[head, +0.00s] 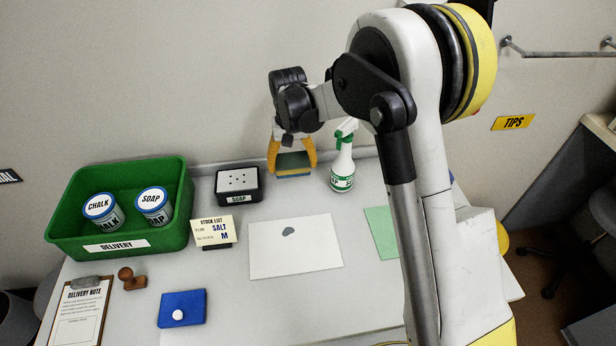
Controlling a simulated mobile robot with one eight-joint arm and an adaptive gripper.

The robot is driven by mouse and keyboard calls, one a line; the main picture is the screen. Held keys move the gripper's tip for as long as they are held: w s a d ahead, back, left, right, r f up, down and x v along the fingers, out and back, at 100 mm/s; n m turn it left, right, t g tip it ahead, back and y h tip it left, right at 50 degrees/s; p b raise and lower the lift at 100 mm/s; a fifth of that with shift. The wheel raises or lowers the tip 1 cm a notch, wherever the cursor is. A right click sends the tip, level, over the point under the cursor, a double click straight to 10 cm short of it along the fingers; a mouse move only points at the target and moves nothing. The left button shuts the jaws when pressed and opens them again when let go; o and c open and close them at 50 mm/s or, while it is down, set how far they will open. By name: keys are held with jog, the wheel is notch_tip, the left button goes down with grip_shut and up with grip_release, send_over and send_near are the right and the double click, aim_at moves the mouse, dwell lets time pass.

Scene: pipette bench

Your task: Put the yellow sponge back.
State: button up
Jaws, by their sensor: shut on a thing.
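The yellow sponge (293,173) has a dark green top and a thin yellow lower edge. My gripper (292,158) points down at the back of the bench with its orange fingers shut on the sponge's two sides. The sponge is between the black soap dish (238,186) on its left and the spray bottle (342,172) on its right, apart from both. I cannot tell whether its underside touches the bench.
A green delivery crate (70,243) with two tins stands at left. A stock list card (212,230), a white sheet with a grey spot (295,258), a blue pad (182,300), a stamp (130,280) and a clipboard (80,312) lie forward. My arm hides the bench's right part.

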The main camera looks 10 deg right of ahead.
aim_at(294, 192)
jog(key=shift+w+f, duration=0.15)
jog(key=shift+w, duration=0.15)
notch_tip(294, 192, down, 10)
jog(key=b, duration=0.3)
jog(key=shift+d+r+b, duration=0.1)
jog(key=shift+r+b, duration=0.15)
jog(key=shift+b, duration=0.1)
jog(key=shift+f, duration=0.2)
jog(key=o, duration=1.1)
jog(key=shift+o, duration=0.2)
notch_tip(294, 192, up, 12)
jog(key=p, duration=0.4)
jog(key=shift+r, duration=0.2)
